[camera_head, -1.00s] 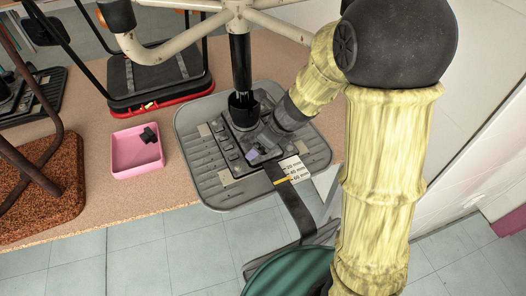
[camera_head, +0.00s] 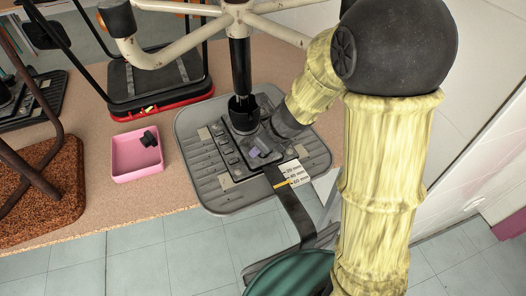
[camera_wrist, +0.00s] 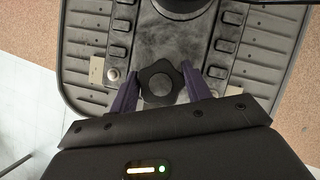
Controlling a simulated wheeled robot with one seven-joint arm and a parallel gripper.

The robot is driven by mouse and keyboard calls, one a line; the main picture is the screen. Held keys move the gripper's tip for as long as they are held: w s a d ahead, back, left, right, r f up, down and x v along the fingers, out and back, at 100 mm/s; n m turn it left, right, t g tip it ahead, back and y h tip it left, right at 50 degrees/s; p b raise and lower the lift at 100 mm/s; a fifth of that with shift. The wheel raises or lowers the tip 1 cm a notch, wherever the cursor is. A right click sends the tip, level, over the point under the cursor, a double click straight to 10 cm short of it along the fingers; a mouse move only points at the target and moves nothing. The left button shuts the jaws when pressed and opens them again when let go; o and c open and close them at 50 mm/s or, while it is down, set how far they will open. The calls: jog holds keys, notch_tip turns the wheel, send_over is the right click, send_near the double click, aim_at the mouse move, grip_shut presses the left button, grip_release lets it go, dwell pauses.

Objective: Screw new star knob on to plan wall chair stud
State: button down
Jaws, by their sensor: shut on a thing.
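The upturned chair has a ribbed grey seat (camera_head: 200,180) with a black mounting plate (camera_head: 222,150) and a central post (camera_head: 240,65). My gripper (camera_head: 257,152) is low over the front part of this plate. In the wrist view, the purple fingers of my gripper (camera_wrist: 163,95) stand on both sides of a black star knob (camera_wrist: 160,82) and are shut on it. The knob lies over the plate's front middle. Any stud beneath it is hidden, so I cannot tell how it sits. In the head view my gripper hides the knob.
A pink tray (camera_head: 122,160) on the bench left of the seat holds a black knob-like part (camera_head: 149,137). A card with mm marks (camera_head: 293,172) lies at the seat's front edge. A white wall (camera_head: 480,120) is at right.

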jog(key=c, duration=1.1)
grip_release()
jog(key=shift+m, duration=0.6)
jog(key=o, duration=0.5)
jog(key=p+v, duration=0.3)
jog(key=v, duration=0.3)
jog(key=p+v, duration=0.3)
jog(key=v, duration=0.3)
jog(key=shift+s+a+p, duration=0.2)
jog(key=shift+p, duration=0.2)
